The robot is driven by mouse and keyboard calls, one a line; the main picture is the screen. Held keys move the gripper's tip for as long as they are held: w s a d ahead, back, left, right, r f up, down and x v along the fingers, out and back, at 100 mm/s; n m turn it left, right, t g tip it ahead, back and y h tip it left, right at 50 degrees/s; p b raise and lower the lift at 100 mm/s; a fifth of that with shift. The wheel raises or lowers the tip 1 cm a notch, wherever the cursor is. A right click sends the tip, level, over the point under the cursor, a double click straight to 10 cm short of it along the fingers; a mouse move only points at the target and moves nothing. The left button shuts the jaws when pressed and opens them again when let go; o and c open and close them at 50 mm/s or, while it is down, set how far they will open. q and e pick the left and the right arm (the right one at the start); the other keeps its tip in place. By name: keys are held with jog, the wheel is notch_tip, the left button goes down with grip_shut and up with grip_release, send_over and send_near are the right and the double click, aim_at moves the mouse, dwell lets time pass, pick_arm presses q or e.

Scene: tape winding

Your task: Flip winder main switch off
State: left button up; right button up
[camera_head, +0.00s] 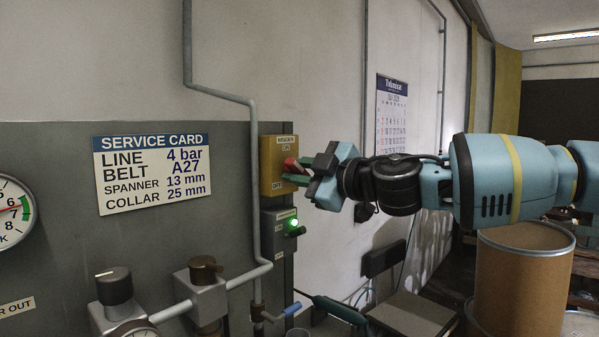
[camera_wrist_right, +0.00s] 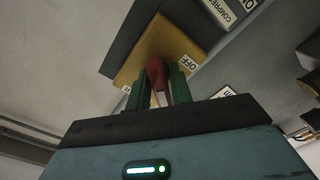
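The winder main switch is a yellow box (camera_head: 270,181) on the edge of the grey panel, with a red lever (camera_head: 289,164). Its labels read ON at the top and OFF at the bottom. My right gripper (camera_head: 296,170) is at the box, its parted green fingers on either side of the lever. In the right wrist view the red lever (camera_wrist_right: 156,70) stands between the fingertips (camera_wrist_right: 160,82). Whether both fingers press on it cannot be told. The OFF label shows beside it. My left gripper is not in view.
A grey box with a lit green lamp (camera_head: 292,222) sits just below the switch. A grey pipe (camera_head: 254,150) runs close to its left. Valves (camera_head: 205,290) and a gauge (camera_head: 12,212) are further left. A drum (camera_head: 522,285) stands under my right arm.

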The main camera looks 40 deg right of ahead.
grip_shut()
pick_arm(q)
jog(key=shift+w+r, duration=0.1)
pick_arm(e)
jog(key=shift+n, duration=0.4)
jog(key=n, duration=0.2)
jog(key=shift+n, duration=0.4)
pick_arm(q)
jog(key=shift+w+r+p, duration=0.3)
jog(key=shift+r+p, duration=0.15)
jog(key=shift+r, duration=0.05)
pick_arm(e)
jog(key=shift+n, duration=2.1)
jog(key=o, duration=0.6)
grip_release()
